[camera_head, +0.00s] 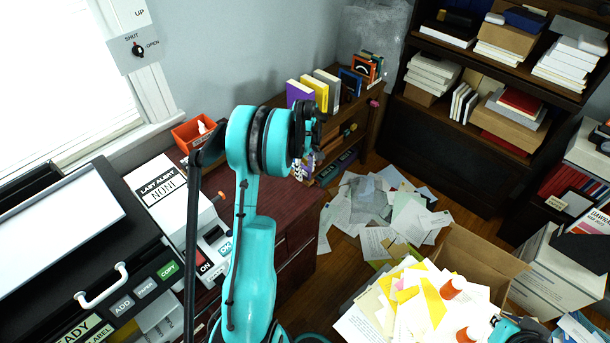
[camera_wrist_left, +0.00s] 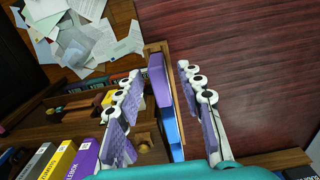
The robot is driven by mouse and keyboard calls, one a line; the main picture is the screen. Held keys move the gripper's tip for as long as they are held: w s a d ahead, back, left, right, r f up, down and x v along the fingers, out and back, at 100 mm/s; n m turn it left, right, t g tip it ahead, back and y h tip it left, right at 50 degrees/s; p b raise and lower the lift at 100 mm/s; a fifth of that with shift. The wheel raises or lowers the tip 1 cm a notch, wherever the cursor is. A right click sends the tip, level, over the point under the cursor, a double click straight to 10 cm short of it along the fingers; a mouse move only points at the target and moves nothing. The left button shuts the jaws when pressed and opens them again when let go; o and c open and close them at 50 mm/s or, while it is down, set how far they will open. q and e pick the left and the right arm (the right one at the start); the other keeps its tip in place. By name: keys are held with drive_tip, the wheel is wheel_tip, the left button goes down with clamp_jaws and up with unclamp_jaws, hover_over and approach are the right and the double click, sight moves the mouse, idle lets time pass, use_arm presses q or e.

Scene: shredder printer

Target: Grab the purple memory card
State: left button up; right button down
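My left gripper (camera_head: 312,130) is at the middle of the head view, beside the low bookcase. In the left wrist view its two fingers (camera_wrist_left: 160,78) are spread apart. A flat purple piece (camera_wrist_left: 158,82) shows between them, with a blue piece (camera_wrist_left: 171,130) beside it; I cannot tell for sure whether the purple piece is the memory card. No finger visibly closes on it. In the head view the gripper hides part of this area. My right gripper (camera_head: 518,330) shows only partly at the bottom right edge; its fingers are unclear.
A dark red desk top (camera_wrist_left: 255,70) lies beside the fingers. Purple, yellow and grey books (camera_head: 314,88) stand on the low bookcase (camera_head: 350,118). Loose papers (camera_head: 385,215) cover the floor. A cardboard box (camera_head: 478,258) and a printer (camera_head: 105,275) stand in front.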

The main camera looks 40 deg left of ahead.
use_arm(q)
drive_tip(key=shift+r, duration=0.1)
clamp_jaws()
